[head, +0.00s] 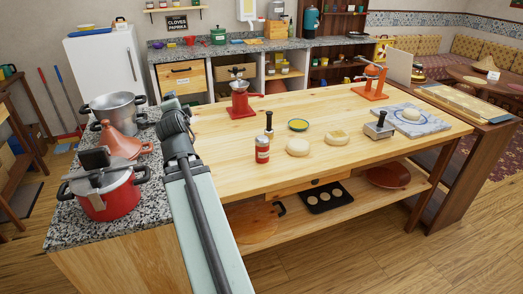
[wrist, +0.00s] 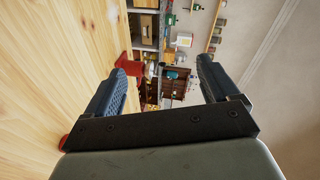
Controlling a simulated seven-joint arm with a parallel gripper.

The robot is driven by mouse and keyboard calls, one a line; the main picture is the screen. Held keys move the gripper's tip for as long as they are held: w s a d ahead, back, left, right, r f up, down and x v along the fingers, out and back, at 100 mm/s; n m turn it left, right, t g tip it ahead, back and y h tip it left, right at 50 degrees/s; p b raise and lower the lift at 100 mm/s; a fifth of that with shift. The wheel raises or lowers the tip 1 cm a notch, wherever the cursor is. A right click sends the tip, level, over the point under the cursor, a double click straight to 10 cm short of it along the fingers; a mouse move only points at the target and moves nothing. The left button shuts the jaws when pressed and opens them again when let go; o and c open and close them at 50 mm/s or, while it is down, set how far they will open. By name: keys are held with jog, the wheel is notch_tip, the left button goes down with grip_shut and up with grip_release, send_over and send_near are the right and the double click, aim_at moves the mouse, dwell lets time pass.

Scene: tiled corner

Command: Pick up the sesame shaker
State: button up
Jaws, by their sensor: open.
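A small red jar with a pale label (head: 262,150), which looks like the sesame shaker, stands upright near the front edge of the wooden table in the head view. Its label is too small to read. My gripper (wrist: 163,72) is open and empty in the wrist view, its two dark fingers wide apart. In the head view my arm reaches up at the left of the table, and the jar stands apart to its right. The jar is not clearly seen in the wrist view; only a red edge (wrist: 64,142) shows at lower left, which I cannot identify.
The wooden table (head: 350,170) also bears pale dough rounds (head: 298,147), a dark-handled tool (head: 269,124), a yellow bowl (head: 298,125), a metal press (head: 379,126) and a red grinder (head: 241,100). Pots and a tagine (head: 122,146) crowd the granite counter at left.

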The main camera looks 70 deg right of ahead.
jog(key=s+d+f+n+g+h, duration=0.2)
jog(key=s+d+f+n+g, duration=0.25)
jog(key=s+d, duration=0.45)
jog(key=n+g, duration=0.3)
jog(key=n, duration=0.1)
send_over(260, 149)
jog(key=w+a, duration=0.1)
jog(key=w, duration=0.1)
notch_tip(260, 149, down, 6)
jog(key=shift+n+g+y, duration=0.25)
jog(key=shift+n+y, duration=0.1)
jog(key=shift+y, duration=0.25)
jog(key=f, duration=0.3)
jog(key=s+f, duration=0.1)
jog(key=f, duration=0.2)
jog(key=s+f, duration=0.1)
jog(key=f, duration=0.2)
jog(key=shift+d, duration=0.25)
jog(key=shift+d+f, duration=0.25)
jog(key=shift+f, duration=0.05)
jog(key=shift+x, duration=2.2)
jog(key=shift+c, duration=0.4)
jog(key=c, duration=1.1)
